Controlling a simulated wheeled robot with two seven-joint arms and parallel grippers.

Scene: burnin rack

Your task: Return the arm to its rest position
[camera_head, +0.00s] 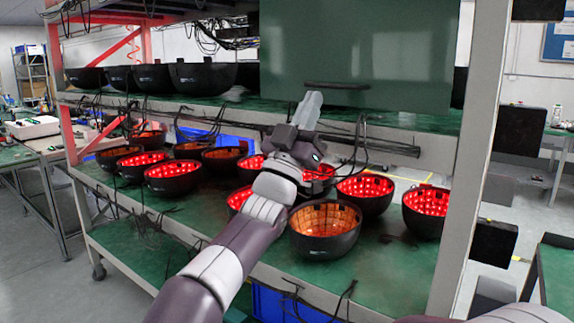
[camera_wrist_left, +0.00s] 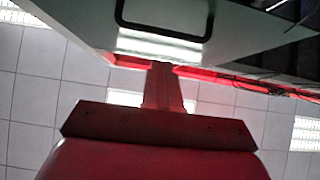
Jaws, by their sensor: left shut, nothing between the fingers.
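My left arm (camera_head: 228,258) reaches in from the lower left of the head view, up and over the front of the middle shelf. My left gripper (camera_head: 309,106) points up, with its fingertips together and nothing between them. It is in front of the green panel, just below and beside the panel's dark handle (camera_head: 337,86). My right gripper is not seen.
Black bowls with red-lit insides, such as one at the left (camera_head: 172,176), stand on the green middle shelf (camera_head: 395,255). An orange-lined bowl (camera_head: 325,226) is close beside my forearm. Cables hang along the shelf. A rack post (camera_head: 470,150) stands to the right.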

